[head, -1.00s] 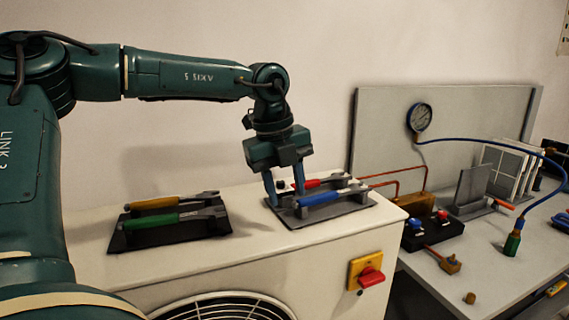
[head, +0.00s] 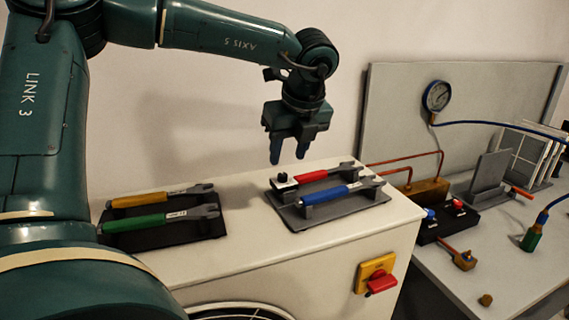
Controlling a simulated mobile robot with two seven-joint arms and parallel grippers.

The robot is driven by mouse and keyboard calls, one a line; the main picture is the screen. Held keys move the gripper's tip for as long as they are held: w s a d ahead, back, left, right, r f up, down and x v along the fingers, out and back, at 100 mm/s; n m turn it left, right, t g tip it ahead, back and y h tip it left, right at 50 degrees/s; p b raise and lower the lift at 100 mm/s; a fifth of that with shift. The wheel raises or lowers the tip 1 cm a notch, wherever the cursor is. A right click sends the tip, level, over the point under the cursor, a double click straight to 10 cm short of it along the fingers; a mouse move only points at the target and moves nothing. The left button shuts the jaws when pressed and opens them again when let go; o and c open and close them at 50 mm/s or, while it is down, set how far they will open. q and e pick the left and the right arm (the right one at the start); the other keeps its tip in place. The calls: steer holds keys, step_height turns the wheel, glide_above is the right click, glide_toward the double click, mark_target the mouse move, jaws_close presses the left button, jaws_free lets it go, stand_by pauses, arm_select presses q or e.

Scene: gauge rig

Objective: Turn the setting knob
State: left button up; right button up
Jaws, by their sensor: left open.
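My left gripper (head: 288,150) is open and empty, fingers pointing down, above the back left of a grey holder plate (head: 345,213). On this plate lie a red-handled tool (head: 314,176) and a blue-handled tool (head: 325,193). A small dark knob with a pale part (head: 283,178) sits at the left end of the red tool, just below my fingertips and apart from them. A red rotary knob (head: 381,282) on a yellow plate (head: 368,267) is on the white cabinet's front. No label shows which is the setting knob. My right gripper is out of view.
The white cabinet top (head: 236,244) is bare between the two holders. A dark holder (head: 205,232) carries yellow and green-handled tools.

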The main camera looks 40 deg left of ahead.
mark_target(283, 174)
arm_select(q)
steer(key=shift+p+x, duration=0.45)
steer(key=shift+x, duration=2.25)
steer(key=shift+c, duration=0.6)
steer(key=shift+w, duration=0.1)
jaws_close()
